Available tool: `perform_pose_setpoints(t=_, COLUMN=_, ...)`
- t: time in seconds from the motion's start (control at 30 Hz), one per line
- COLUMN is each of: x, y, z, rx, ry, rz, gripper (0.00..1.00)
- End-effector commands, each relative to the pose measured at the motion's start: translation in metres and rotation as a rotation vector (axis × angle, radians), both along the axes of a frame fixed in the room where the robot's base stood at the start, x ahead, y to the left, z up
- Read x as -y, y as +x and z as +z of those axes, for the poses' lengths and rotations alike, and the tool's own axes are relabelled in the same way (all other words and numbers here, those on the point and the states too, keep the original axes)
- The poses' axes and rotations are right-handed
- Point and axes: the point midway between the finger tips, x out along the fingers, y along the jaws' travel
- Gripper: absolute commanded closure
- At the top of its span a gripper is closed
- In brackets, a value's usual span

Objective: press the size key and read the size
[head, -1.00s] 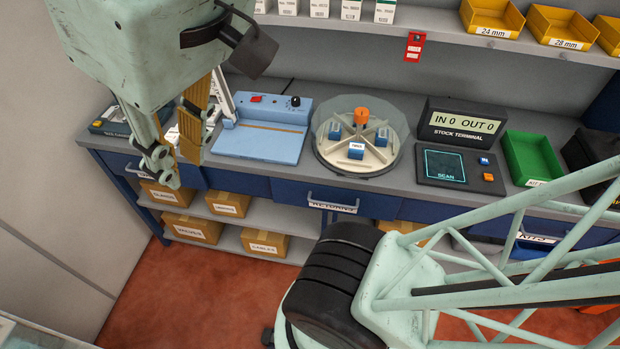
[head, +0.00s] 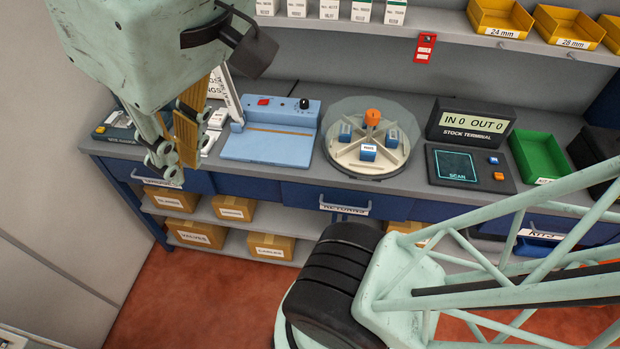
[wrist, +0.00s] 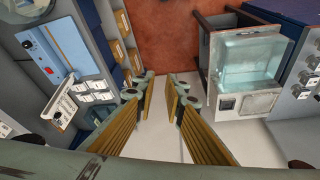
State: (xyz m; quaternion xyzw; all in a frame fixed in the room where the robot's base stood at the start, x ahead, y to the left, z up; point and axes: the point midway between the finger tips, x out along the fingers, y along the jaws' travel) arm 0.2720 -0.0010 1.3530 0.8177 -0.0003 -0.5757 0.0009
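A dark, flat device (head: 113,124) with a lettered front edge and a small orange-yellow key stands at the left end of the bench in the head view. Its lettering is too small to read surely, and my gripper partly hides its right side. No size reading is legible. My gripper (head: 176,150) hangs in front of and above that end of the bench, pointing down. In the wrist view its ribbed yellow fingers (wrist: 160,105) are spread apart with nothing between them.
A light-blue machine (head: 268,142), a round dispenser (head: 340,160) with blue blocks, a stock terminal (head: 470,124) reading IN 0 OUT 0 and a green tray (head: 540,155) line the bench. Labelled boxes (head: 200,233) fill the lower shelf. A water tank (wrist: 245,70) shows in the wrist view.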

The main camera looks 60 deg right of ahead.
Motion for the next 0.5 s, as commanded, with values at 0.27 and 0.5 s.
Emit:
perform_pose_setpoints(t=0.27, x=0.0003, y=-0.0025, z=-0.0023, rx=-0.002, ry=0.000, rz=-0.001, gripper=1.00)
perform_pose_setpoints(t=0.5, x=0.0003, y=-0.0025, z=-0.0023, rx=-0.002, ry=0.000, rz=-0.001, gripper=1.00)
